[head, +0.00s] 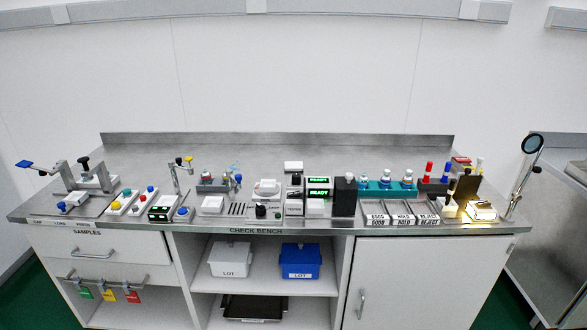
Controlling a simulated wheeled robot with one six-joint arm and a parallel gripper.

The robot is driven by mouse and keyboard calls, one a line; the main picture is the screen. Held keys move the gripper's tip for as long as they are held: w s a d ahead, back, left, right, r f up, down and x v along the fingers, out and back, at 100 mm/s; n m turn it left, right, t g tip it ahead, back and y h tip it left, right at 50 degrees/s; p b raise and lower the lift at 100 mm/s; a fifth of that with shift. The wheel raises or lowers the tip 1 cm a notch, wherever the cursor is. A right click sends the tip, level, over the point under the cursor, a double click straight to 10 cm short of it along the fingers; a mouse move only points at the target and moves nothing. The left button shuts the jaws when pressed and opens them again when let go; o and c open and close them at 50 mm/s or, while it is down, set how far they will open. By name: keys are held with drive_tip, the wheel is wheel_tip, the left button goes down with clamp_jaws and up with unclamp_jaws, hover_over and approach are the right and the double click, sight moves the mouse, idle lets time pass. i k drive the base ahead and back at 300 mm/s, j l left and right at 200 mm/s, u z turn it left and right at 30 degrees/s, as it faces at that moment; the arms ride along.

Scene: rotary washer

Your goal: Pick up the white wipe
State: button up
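I cannot pick out the white wipe with certainty at this size. Several small white items that could be it stand on the steel bench (320,152): a white block (211,204) left of a slotted dark strip, a low white device (266,188) near the middle, and a white block (316,207) below the green READY displays (318,187). A brightly lit pale item (481,210) lies at the right end. My gripper is not in view, and nothing on the bench is being held.
A clamp-like fixture (90,178) stands at the left end. Teal-racked bottles (385,184), sorting trays (402,214) and a magnifier on a stand (532,143) are at right. A white bin (230,259) and blue bin (300,261) sit below. The bench's back strip is clear.

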sight(289, 166)
drive_tip(key=i+j+z, duration=0.2)
drive_tip(key=i+j, duration=0.35)
drive_tip(key=i, duration=0.25)
drive_tip(key=i+j+z, duration=0.2)
drive_tip(key=i+j, duration=0.5)
drive_tip(key=i, duration=0.05)
